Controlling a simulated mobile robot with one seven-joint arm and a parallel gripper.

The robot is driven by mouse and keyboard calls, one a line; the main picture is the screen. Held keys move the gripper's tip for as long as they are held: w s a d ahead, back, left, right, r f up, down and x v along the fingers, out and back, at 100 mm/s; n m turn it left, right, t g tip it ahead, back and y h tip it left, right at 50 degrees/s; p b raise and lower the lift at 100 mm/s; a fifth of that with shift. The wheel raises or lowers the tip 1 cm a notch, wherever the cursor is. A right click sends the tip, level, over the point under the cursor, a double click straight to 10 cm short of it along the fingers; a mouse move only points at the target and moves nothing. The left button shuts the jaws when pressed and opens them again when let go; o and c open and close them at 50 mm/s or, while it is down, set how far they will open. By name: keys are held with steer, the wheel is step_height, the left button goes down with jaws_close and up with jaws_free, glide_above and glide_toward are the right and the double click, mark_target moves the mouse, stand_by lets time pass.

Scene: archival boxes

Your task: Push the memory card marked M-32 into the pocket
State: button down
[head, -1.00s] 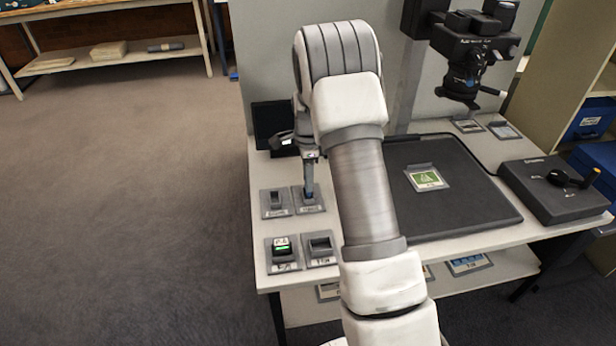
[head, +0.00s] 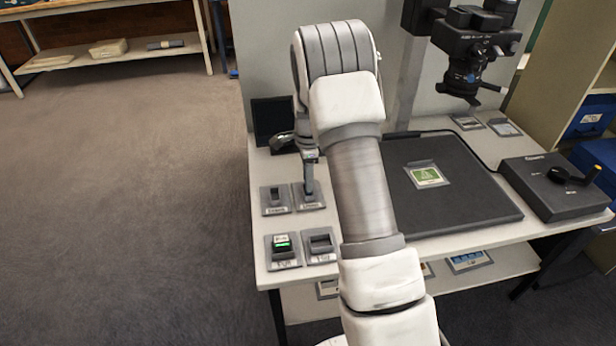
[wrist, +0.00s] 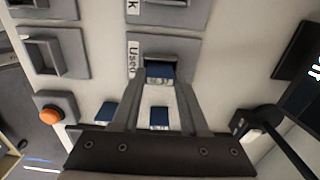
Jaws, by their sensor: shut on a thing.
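My gripper (head: 308,188) is down at the small grey plate at the back right of a group of plates on the table's left side. In the wrist view its fingers (wrist: 161,82) are shut on a blue memory card (wrist: 160,71), whose end is at the opening of a grey pocket (wrist: 178,49). The label beside that pocket starts "Used". How deep the card sits is hard to tell, and I cannot read M-32 on it. In the head view the gripper hides the card.
Other pocket plates stand close by, at left (head: 276,200) and in front (head: 321,244). One holder (head: 283,248) shows a green light. A dark baseboard (head: 470,215) with a green card (head: 426,175) lies right, under a camera (head: 470,50). The wrist view shows an orange button (wrist: 50,116).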

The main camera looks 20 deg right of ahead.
steer(key=shift+c, duration=1.7)
jaws_free()
steer(key=shift+r, duration=0.15)
steer(key=shift+r+p, duration=2.45)
steer(key=shift+r, duration=0.45)
